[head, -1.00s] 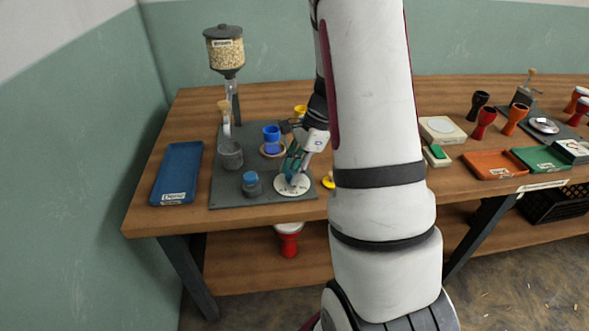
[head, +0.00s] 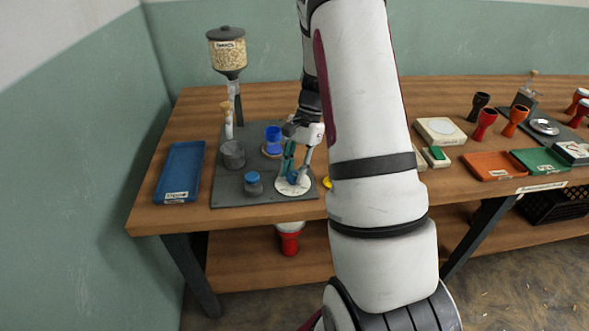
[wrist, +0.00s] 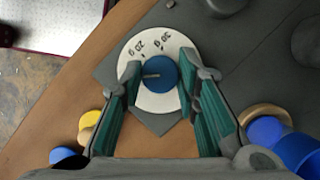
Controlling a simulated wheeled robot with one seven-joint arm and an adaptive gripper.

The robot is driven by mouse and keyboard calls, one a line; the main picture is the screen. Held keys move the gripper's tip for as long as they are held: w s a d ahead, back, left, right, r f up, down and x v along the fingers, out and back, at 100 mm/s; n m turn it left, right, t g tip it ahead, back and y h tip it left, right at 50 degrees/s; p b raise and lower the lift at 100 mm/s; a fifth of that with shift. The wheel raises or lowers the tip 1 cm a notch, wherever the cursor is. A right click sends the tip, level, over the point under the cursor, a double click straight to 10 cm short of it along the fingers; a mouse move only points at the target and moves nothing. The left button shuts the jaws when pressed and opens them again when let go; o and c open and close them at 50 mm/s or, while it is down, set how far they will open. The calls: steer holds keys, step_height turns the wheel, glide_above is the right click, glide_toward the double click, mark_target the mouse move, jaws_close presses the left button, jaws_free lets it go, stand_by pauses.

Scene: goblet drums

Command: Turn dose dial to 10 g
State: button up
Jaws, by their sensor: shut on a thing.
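The dose dial is a white round plate (wrist: 152,101) with a blue knob (wrist: 163,74) at its middle. In the wrist view, "20 g" and a mark that looks like "30 g" show along the plate's upper edge; a 10 g mark is not visible. A pale pointer line on the knob points left, towards one finger. My gripper (wrist: 161,75) is shut on the knob, one teal-padded finger on each side. In the head view, my gripper (head: 293,178) stands nearly upright over the plate (head: 291,189), hiding most of the knob.
On the grey mat (head: 228,196) nearby are a blue-lidded jar (head: 252,183), a grey cup (head: 232,154), a blue cup (head: 273,140) and the grain hopper (head: 227,52). A blue tray (head: 179,172) lies left. A yellow piece (wrist: 90,121) is near one finger.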

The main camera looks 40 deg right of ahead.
stand_by(0.3)
steer(key=o, duration=1.1)
steer(key=shift+o, duration=0.2)
steer(key=v, duration=1.2)
